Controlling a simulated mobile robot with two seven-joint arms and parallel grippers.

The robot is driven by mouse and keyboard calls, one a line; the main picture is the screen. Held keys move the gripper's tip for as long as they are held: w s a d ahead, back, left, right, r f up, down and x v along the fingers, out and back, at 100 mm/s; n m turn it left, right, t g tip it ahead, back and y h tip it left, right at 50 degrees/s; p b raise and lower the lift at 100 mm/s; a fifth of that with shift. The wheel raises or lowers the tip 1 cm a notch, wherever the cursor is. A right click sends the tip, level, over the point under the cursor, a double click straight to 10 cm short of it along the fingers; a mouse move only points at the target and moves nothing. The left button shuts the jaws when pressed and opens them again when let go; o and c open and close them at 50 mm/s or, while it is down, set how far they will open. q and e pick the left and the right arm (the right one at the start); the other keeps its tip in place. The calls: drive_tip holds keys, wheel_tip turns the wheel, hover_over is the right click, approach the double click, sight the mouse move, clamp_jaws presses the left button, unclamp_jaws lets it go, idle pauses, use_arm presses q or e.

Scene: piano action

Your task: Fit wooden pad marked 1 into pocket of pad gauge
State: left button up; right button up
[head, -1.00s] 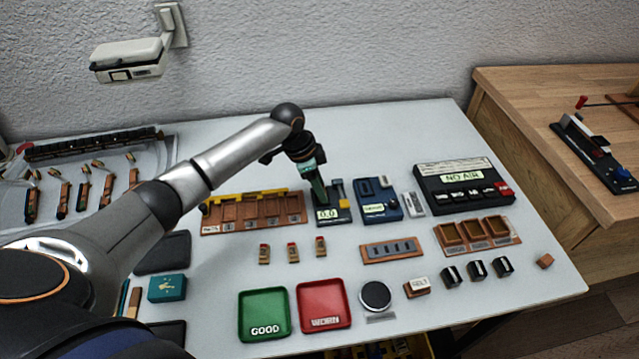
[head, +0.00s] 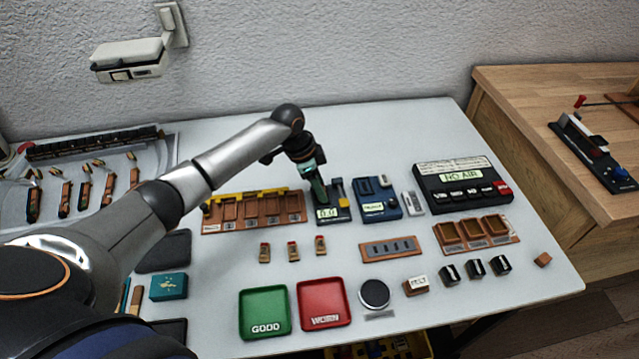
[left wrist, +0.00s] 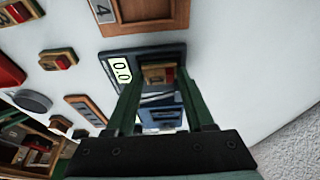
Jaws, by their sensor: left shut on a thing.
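My left gripper (head: 318,199) is over the dark pad gauge (head: 341,211), whose small display reads 0.0. In the left wrist view its green fingers (left wrist: 160,82) are shut on a small wooden pad with a reddish part (left wrist: 158,73). The pad is at the gauge (left wrist: 112,58), beside the display. I cannot tell whether it sits in the pocket or just above it. No mark on the pad is readable, and the fingers hide the pad in the head view. My right gripper is not in view.
A wooden tray with several slots (head: 210,226) stands left of the gauge, and a blue device (head: 378,208) stands close on its right. Three small red-topped wooden blocks (head: 293,251) lie in front. Green (head: 265,312) and red (head: 324,303) trays are nearer the front edge.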

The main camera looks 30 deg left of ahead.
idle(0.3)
use_arm(q)
drive_tip(key=o, duration=1.4)
drive_tip(key=shift+c, duration=0.2)
